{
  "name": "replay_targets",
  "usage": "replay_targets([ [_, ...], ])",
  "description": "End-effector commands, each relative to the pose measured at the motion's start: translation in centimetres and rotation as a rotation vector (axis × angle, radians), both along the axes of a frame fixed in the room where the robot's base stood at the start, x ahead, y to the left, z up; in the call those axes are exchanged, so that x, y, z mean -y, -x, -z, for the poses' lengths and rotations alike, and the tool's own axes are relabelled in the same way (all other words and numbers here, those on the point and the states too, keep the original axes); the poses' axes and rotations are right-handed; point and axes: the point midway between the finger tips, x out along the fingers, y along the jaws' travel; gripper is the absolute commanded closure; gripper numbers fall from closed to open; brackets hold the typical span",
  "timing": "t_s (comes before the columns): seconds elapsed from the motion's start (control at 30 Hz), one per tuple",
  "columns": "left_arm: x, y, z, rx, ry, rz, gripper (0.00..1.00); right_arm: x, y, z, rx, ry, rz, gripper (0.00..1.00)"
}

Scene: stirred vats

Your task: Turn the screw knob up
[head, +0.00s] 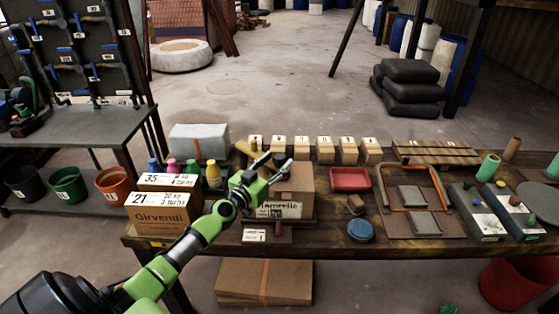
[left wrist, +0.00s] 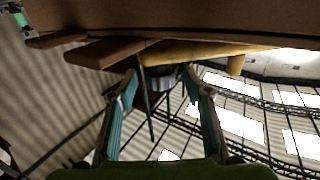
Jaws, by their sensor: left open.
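My left gripper (head: 273,164) reaches over the workbench from the left, at the cardboard box marked with a white label (head: 294,181). In the left wrist view its two teal-sided fingers stand apart. Between and just beyond their tips is a short dark grey cylinder (left wrist: 161,82), which looks like the screw knob. It sits against brown and yellow wooden pieces (left wrist: 185,52). I cannot tell whether a finger touches it. In the head view the knob cannot be made out behind the gripper; a yellowish wooden piece (head: 247,149) shows beside the fingers. My right gripper is not in view.
Stacked boxes (head: 160,220) and coloured bottles (head: 213,175) stand left of the gripper. Several small numbered blocks (head: 324,150) line the bench's back. A red tray (head: 350,180), a blue round tin (head: 360,231) and an orange-edged frame (head: 381,185) lie to the right.

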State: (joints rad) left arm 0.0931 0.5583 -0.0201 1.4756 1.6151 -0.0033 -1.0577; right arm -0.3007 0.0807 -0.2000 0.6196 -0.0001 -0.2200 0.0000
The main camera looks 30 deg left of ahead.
Motion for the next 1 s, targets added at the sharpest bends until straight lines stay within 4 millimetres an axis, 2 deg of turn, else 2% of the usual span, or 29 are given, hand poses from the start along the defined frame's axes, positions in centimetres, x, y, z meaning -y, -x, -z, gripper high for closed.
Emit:
replay_targets([
  [0.2,-0.1,-1.9,0.1,0.001,0.001,-0.002,0.55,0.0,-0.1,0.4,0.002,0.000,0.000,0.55],
  [0.57,-0.1,-2.3,0.0,0.000,0.001,0.000,0.55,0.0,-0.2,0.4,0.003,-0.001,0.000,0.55],
  [0.7,-0.1,-2.2,0.0,0.000,0.000,0.000,0.91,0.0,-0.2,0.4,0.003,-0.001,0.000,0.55],
  [0.73,-0.1,-2.2,0.0,0.000,0.000,0.000,0.94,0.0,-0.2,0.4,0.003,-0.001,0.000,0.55],
  [1.0,-0.1,-2.2,-0.1,-0.001,0.000,-0.008,0.94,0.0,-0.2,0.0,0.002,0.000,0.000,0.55],
])
